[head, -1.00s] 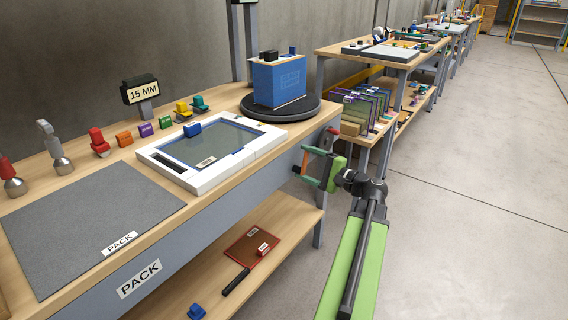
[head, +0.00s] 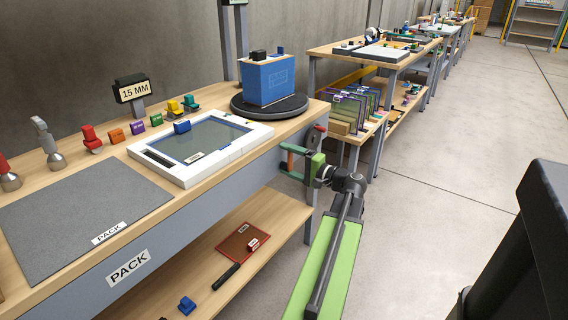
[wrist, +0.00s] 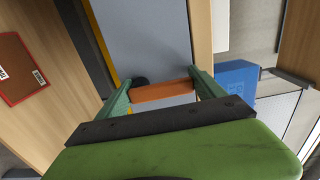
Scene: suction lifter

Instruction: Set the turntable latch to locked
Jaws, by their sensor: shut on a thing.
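The turntable (head: 268,105) is a dark round disc at the far right end of the pack bench, with a blue box (head: 268,80) on it. My gripper (head: 289,161) is at the bench's front side, below the turntable. Its green fingers are shut on an orange bar, apparently the latch handle, which spans between them in the wrist view (wrist: 163,90). A small red and dark part (head: 319,129) shows at the bench corner above my gripper. I cannot read the latch's setting.
A white framed tray (head: 240,143) and a grey mat (head: 80,215) lie on the bench. A lower shelf (head: 200,262) holds a red-framed board (head: 240,240). Another bench (head: 345,50) stands behind.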

